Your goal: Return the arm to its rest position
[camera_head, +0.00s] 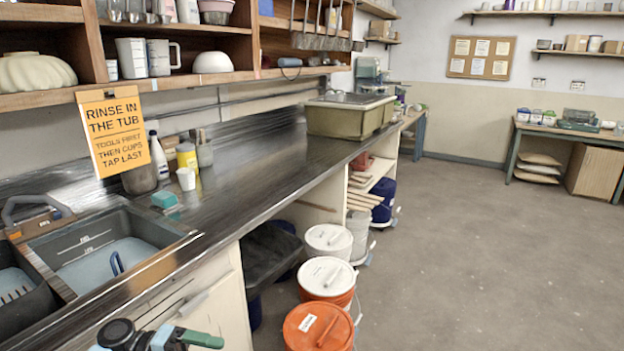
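At the bottom edge, left of centre, a dark jointed part with pale blue and green pieces shows in front of the cabinet; it looks like part of one of my arms. I cannot tell which arm it belongs to. No gripper fingertips can be made out, and the rest of both arms is outside the picture. Nothing is seen held.
A dark counter (262,165) with a sink (105,255) runs along the left. A sign (112,130) hangs over it. White-lidded buckets (327,275) and an orange-lidded bucket (318,326) stand along its front. Grey floor (480,260) at the right is clear.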

